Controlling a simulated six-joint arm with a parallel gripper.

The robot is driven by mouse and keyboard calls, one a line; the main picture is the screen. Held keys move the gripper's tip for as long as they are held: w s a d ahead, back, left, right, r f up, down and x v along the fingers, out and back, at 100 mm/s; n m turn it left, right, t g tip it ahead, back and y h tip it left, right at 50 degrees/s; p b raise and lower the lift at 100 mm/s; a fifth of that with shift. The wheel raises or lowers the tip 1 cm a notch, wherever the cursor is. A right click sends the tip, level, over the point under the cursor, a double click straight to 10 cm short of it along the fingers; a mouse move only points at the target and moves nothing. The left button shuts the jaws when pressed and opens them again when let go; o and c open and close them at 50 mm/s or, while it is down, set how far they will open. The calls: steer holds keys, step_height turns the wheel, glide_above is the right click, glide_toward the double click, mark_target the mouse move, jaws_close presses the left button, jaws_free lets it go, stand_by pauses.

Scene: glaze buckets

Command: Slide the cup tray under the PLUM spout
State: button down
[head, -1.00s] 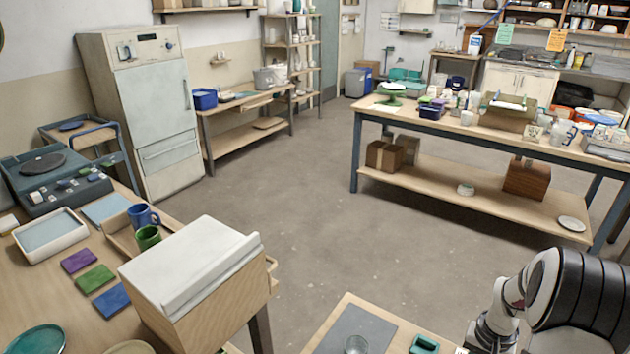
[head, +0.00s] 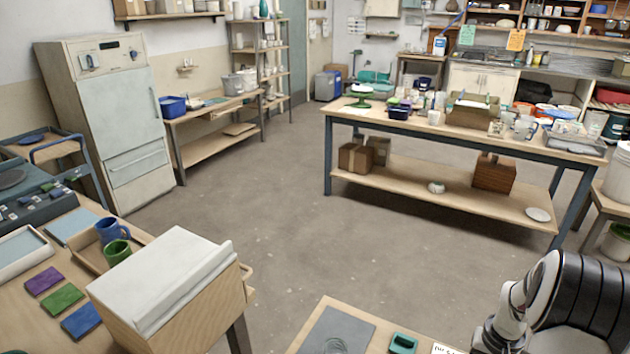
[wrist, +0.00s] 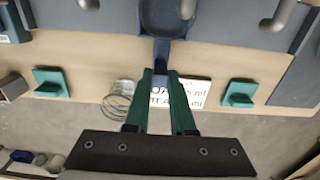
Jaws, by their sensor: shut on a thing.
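The cup tray (wrist: 166,22) is dark blue with a narrow handle, at the top middle of the wrist view. My gripper (wrist: 161,72) has green fingers shut on that handle. The tray's far part runs out of the frame. Grey bent spouts show along the top edge, at the left (wrist: 88,4), over the tray (wrist: 187,8) and at the right (wrist: 281,14). No colour names are visible on them, so I cannot tell which is plum. My gripper is outside the head view.
A printed card (wrist: 180,92) lies behind my fingers. A clear glass (wrist: 118,100) stands left of them. Teal handled blocks sit at the left (wrist: 50,84) and right (wrist: 239,93) near the table edge. In the head view, a grey mat (head: 338,328) lies on the near table.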

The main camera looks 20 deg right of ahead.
steer(key=shift+s+d, duration=1.9)
steer(key=shift+d, duration=0.1)
steer(key=shift+s+d, duration=0.25)
steer(key=c, duration=0.8)
jaws_free()
steer(key=shift+c, duration=0.2)
